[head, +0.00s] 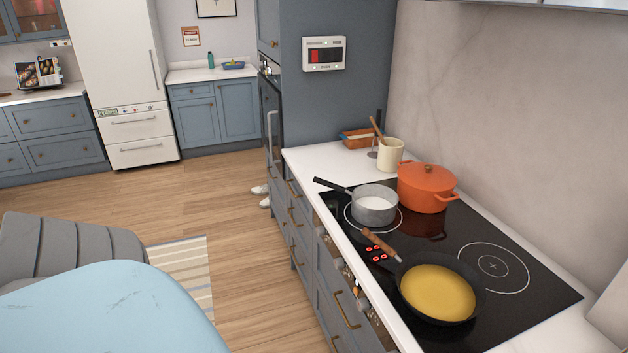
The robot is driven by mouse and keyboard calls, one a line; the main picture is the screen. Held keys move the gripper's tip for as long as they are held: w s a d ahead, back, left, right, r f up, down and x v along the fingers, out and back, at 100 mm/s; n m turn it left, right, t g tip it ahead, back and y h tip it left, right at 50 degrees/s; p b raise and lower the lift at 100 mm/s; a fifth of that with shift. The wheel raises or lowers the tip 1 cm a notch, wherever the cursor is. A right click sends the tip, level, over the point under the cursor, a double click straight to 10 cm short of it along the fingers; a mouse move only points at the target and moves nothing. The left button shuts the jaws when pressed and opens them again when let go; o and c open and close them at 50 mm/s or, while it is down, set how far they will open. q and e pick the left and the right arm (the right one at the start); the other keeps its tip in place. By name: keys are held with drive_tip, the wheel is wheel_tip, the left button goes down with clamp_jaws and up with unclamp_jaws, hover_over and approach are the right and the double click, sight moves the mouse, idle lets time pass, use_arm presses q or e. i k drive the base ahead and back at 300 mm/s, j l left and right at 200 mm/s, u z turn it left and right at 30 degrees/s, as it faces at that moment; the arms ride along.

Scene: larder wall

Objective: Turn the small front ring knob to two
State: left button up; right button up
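The black hob (455,232) is set in the white counter on the right. Below its front edge is a front strip (374,318) with small pale and metallic parts, seen steeply from above. They are too small to tell which is the small front ring knob or where it points. Red marks (377,254) glow on the hob near its front edge. A grey saucepan (374,210) with white contents stands on the front left ring. A black frying pan (478,297) with yellow contents stands at the near end. Neither of my grippers is in view.
An orange lidded pot (424,190) stands at the back left of the hob; the ring (492,266) at the back right is bare. A light blue surface (110,310) and grey chair (60,245) stand left; wooden floor (240,260) lies between.

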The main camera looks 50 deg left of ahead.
sight(362, 305)
drive_tip(key=l+u, duration=0.1)
drive_tip(key=u, duration=0.8)
drive_tip(key=k+l+u, duration=0.1)
drive_tip(key=u, duration=0.4)
drive_tip(key=i+j+z, duration=0.25)
drive_tip(key=j, duration=0.8)
drive_tip(key=i+j+z, duration=0.25)
drive_tip(key=j, duration=0.8)
drive_tip(key=j+z, duration=0.3)
drive_tip(key=j, duration=0.75)
drive_tip(key=i+j+z, duration=0.15)
drive_tip(key=i+j, duration=0.15)
